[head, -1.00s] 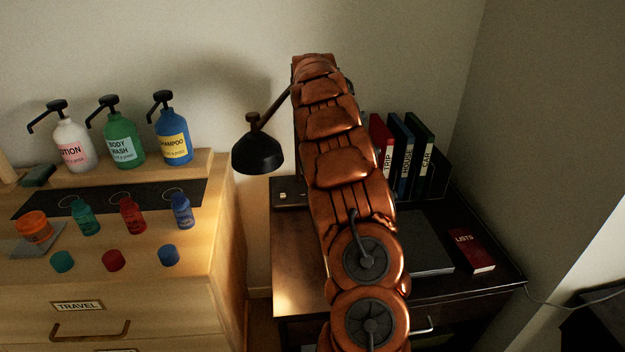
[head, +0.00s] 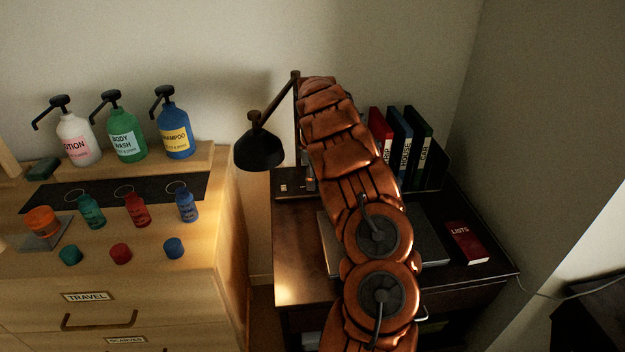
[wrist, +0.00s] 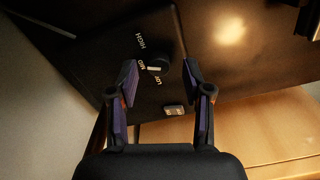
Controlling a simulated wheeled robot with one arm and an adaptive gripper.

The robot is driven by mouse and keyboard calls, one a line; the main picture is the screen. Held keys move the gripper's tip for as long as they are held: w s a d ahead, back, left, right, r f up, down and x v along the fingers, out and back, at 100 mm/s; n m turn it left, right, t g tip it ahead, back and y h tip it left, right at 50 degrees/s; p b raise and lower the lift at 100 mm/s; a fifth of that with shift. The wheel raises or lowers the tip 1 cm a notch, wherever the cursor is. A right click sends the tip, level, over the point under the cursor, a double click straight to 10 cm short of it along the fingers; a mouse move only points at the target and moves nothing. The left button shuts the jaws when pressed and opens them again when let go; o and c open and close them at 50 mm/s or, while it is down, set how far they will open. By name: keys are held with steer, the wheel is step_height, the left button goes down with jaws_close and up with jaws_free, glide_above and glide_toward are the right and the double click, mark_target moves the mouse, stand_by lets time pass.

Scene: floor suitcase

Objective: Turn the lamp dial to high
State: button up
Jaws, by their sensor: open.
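The lamp (head: 260,150) has a black shade on a jointed arm and stands at the back left of the dark desk. In the wrist view, a round black dial (wrist: 160,52) sits on a dark panel marked HIGH, MID and LOW. A pale mark on the dial's lower edge lies near MID and LOW; I cannot tell exactly which it points to. My gripper (wrist: 161,66) is open, with one finger on each side of the dial and nothing held. Contact with the dial cannot be told. My arm hides the gripper and dial in the head view.
A wooden dresser (head: 195,290) with pump bottles, small bottles and caps stands left of the desk (head: 295,265). Upright binders (head: 400,145) stand at the desk's back right. A red LISTS book (head: 466,242) and a grey laptop-like slab (head: 433,250) lie on the desk.

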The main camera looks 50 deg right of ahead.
steer(key=shift+f, duration=0.7)
steer(key=shift+c, duration=0.3)
jaws_close()
